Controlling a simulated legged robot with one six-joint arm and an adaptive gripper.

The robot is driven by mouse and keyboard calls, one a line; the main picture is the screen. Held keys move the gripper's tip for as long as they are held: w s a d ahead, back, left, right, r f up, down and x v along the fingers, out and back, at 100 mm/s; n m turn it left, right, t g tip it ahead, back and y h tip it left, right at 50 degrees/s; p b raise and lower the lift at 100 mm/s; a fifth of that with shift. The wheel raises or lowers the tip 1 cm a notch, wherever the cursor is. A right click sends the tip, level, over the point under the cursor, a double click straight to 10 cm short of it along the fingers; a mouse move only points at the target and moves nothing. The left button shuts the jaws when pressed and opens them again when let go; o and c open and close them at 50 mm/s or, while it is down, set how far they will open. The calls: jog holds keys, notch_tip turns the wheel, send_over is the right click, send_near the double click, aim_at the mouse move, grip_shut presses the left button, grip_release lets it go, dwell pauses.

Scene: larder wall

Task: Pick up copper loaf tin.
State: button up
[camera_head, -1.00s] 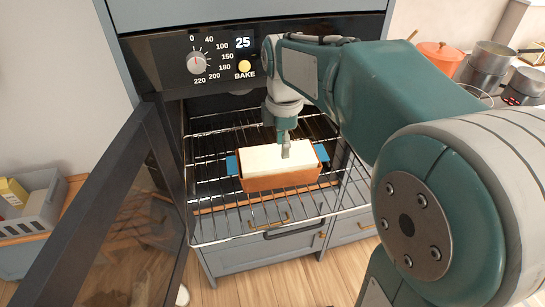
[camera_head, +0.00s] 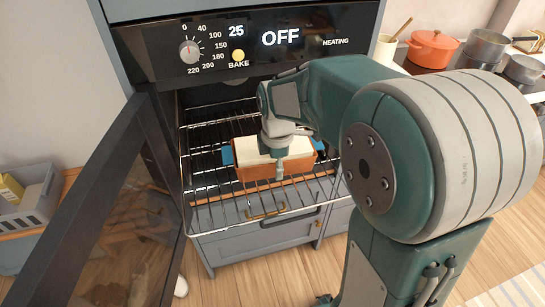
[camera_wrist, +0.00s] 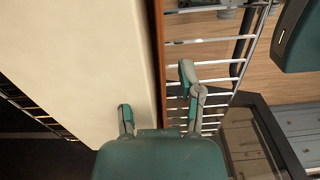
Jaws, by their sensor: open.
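The copper loaf tin (camera_head: 256,173) sits on the pulled-out oven rack, with a pale cream filling (camera_head: 245,149) and blue grips at its ends. My gripper (camera_head: 279,168) points down at the tin's near long wall, right of its middle. In the wrist view, my gripper (camera_wrist: 157,95) is open. One finger is over the pale filling (camera_wrist: 85,55) and the other is outside the copper wall (camera_wrist: 159,38), above the rack bars. The wall runs into the gap between them. Exact fingertip depth is hard to tell.
The wire rack (camera_head: 205,217) juts from the oven. The open oven door (camera_head: 125,190) stands at the left. The control panel (camera_head: 285,40) is above, reading OFF. An orange pot (camera_head: 432,50) and steel pans are at the right. A grey crate (camera_head: 28,212) is at far left.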

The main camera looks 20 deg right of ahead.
grip_shut()
jog(key=shift+r, duration=0.1)
